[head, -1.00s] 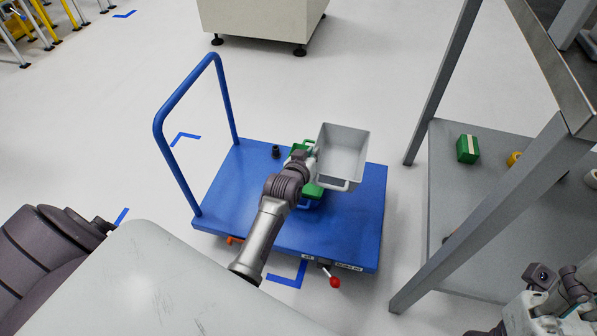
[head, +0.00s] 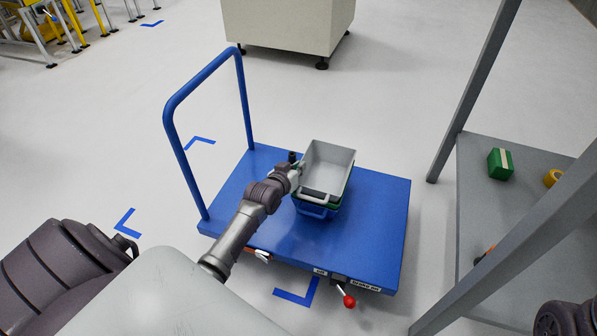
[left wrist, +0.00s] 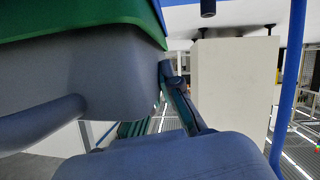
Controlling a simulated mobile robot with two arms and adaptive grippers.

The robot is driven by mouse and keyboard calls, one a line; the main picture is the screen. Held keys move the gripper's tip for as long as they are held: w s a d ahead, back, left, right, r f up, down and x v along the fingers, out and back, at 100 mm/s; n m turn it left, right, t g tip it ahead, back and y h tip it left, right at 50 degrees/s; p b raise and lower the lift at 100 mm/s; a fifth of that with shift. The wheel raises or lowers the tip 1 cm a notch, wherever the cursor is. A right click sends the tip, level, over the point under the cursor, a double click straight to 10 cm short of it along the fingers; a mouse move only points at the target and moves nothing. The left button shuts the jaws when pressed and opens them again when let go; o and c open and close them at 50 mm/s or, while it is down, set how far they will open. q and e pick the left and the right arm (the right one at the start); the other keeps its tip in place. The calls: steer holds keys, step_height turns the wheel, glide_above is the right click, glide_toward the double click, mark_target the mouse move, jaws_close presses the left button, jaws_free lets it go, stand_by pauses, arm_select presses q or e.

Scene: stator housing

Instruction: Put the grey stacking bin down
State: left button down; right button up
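The grey stacking bin (head: 329,158) is upright on top of a green bin (head: 347,190), which sits on a blue bin (head: 315,211) on the blue cart (head: 375,228). My left gripper (head: 295,174) is at the grey bin's left wall and appears shut on it. In the left wrist view the grey bin (left wrist: 85,85) fills the left side, with the green bin (left wrist: 150,22) against it. A finger of the left gripper (left wrist: 178,95) touches its edge; the other finger is hidden. My right gripper is out of view.
The cart has a tall blue handle (head: 180,140) at left and free deck at right. A grey shelf (head: 485,205) at right holds a green box (head: 501,163) and a yellow roll (head: 553,178).

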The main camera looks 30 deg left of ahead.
arm_select(q)
steer(key=shift+r, duration=0.15)
steer(key=shift+f, duration=0.35)
steer(key=c, duration=1.3)
jaws_free()
